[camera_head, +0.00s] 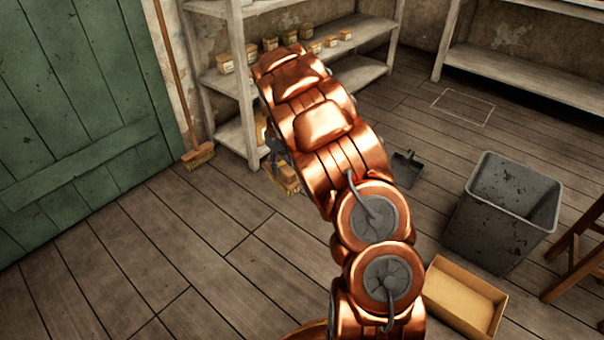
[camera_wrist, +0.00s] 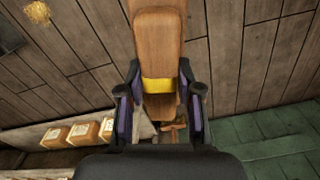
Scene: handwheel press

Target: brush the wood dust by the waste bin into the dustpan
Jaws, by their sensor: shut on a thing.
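My gripper (camera_wrist: 159,88) is shut on a wooden hand brush (camera_wrist: 157,45) with a yellow band, one finger on each side. In the head view, part of the brush (camera_head: 287,181) shows low over the floor beside my arm. A small yellowish pile, seemingly the wood dust (camera_wrist: 37,12), lies on the floor at the top left of the wrist view, apart from the brush. The black dustpan (camera_head: 406,168) lies on the floor right of my arm. The dark grey waste bin (camera_head: 490,225) stands further right. The dust does not show in the head view; my arm may hide it.
A wooden shelf unit (camera_head: 222,85) with several small boxes stands at the back. A broom (camera_head: 198,156) leans by the green door (camera_head: 75,110). An open cardboard box (camera_head: 462,300) lies in front of the bin. The floor at left is clear.

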